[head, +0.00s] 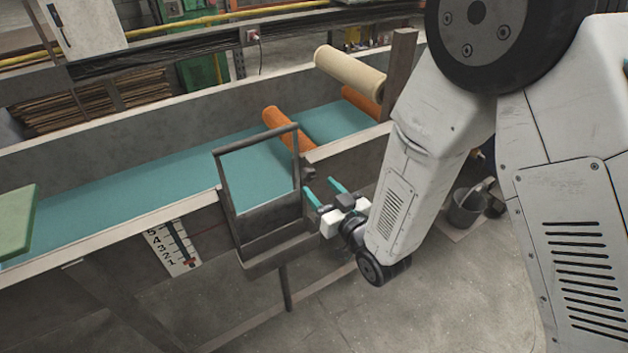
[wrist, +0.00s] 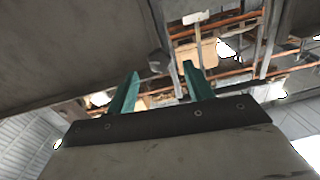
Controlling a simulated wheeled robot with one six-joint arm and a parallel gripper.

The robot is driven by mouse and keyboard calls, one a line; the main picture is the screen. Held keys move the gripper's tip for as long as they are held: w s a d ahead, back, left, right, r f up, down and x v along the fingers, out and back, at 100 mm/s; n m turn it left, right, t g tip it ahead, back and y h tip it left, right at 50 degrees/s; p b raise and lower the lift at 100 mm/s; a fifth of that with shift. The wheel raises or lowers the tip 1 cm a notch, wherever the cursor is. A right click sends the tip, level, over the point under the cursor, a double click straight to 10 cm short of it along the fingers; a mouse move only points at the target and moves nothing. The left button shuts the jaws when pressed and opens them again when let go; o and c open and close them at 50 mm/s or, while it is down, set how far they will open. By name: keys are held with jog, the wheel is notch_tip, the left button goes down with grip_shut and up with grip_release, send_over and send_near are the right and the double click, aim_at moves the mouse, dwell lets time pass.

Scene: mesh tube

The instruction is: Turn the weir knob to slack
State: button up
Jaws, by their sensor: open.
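My gripper (head: 320,186) is open, its two teal fingers pointing up beside the outer wall of the trough. It is also open and empty in the wrist view (wrist: 161,70). A small dark fitting (head: 309,172) sits on the trough's side just beyond the fingertips, and may be the weir knob; its setting cannot be read. In the wrist view a dark knob-like shape (wrist: 158,62) shows at the wall's edge between the fingertips. Whether the fingers straddle it or stop short is unclear. No slack marking is legible.
A trough with a teal belt (head: 130,195) and orange rollers (head: 283,127) runs across the scene. A dark metal frame (head: 222,185) stands left of my gripper. A numbered white scale (head: 172,250) hangs on the trough's front. A bucket (head: 466,208) stands on the floor at right.

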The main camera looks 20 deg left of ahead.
aim_at(311, 177)
jog(key=shift+x, duration=2.05)
jog(key=c, duration=1)
jog(key=shift+n, duration=3)
jog(key=o, duration=1)
